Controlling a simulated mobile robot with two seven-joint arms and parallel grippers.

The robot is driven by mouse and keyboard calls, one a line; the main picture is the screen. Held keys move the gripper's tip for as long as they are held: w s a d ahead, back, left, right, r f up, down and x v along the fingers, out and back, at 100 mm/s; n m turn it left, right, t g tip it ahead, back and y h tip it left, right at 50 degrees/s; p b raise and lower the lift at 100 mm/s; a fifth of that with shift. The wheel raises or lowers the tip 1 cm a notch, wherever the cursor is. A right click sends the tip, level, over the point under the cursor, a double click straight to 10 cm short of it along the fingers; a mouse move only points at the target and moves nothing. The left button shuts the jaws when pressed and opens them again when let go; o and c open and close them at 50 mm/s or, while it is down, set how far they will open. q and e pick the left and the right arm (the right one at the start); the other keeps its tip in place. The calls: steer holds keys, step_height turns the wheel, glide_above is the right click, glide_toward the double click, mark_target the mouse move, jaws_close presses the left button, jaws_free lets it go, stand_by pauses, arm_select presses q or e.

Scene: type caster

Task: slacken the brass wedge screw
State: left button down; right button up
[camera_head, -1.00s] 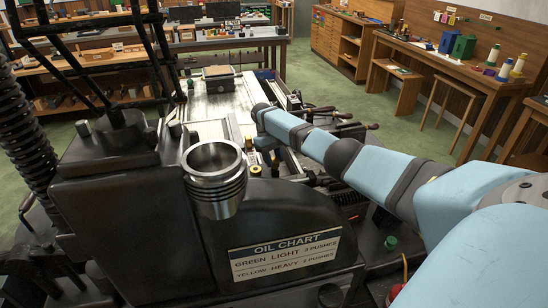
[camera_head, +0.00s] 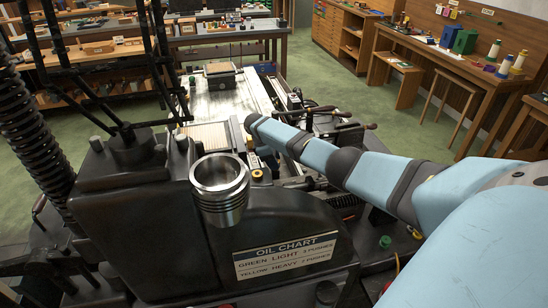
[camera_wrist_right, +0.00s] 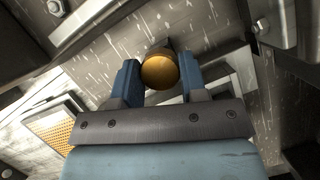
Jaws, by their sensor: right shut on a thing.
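In the right wrist view, the brass wedge screw (camera_wrist_right: 159,71) shows as a round golden head. My right gripper (camera_wrist_right: 160,66) has its two blue fingers on either side of this head and is shut on it. The screw's shank is hidden behind its head. In the head view, my light blue right arm reaches across from the right to the machine, with its wrist above the bed behind the oil cup; the fingertips are mostly hidden there. My left gripper is not in view.
The dark machine body with an open metal cup (camera_head: 219,178) and an oil chart plate (camera_head: 286,256) fills the front. Levers (camera_head: 340,113) stand right of the bed, near my arm. A wooden bench (camera_head: 480,65) with spools is at the back right. Green floor lies clear between.

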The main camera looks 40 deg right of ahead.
steer(key=shift+n, duration=0.4)
steer(key=shift+f, duration=0.1)
steer(key=o, duration=0.9)
steer(key=shift+c, duration=0.2)
steer(key=shift+o, duration=0.3)
steer(key=b+v, duration=0.1)
steer(key=v, duration=1.3)
steer(key=shift+s+a, duration=0.15)
steer(key=shift+s, duration=0.05)
